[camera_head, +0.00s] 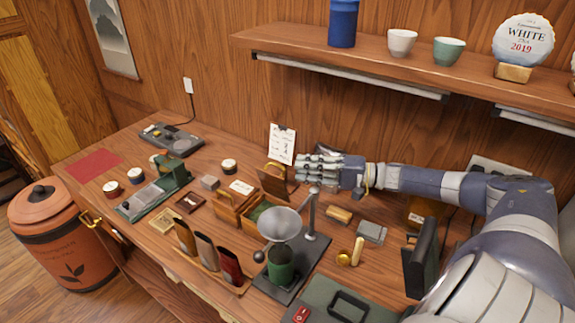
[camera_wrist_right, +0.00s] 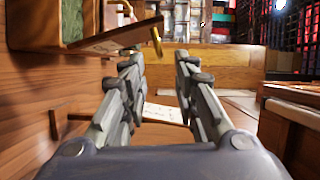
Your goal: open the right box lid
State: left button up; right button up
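The right box (camera_head: 259,217) is wooden with a green inside, which shows from above. Its brown lid (camera_head: 272,184) stands tilted up at the back edge, with a brass handle on its top edge. In the right wrist view the lid (camera_wrist_right: 112,36) and its brass handle (camera_wrist_right: 156,42) are just beyond the fingertips, to the upper left. My right gripper (camera_head: 303,168) is beside the raised lid, on its right. In the wrist view its fingers (camera_wrist_right: 158,72) are apart with nothing between them. The left box (camera_head: 229,212) stands beside the right one. My left gripper is not in view.
A metal funnel (camera_head: 281,223) on a stand rises in front of the right box. A white note card (camera_head: 282,144) stands behind the lid, close to my right gripper. A shelf (camera_head: 380,56) with cups hangs above my right arm. Dark pouches (camera_head: 206,255) stand at the front.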

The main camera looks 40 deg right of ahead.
aim_at(277, 180)
jog(key=p+x, duration=0.1)
jog(key=x, duration=0.4)
jog(key=shift+w+a, duration=0.2)
jog(key=shift+w, duration=0.15)
jog(key=shift+s, duration=0.1)
jog(key=shift+c, duration=0.4)
grip_shut()
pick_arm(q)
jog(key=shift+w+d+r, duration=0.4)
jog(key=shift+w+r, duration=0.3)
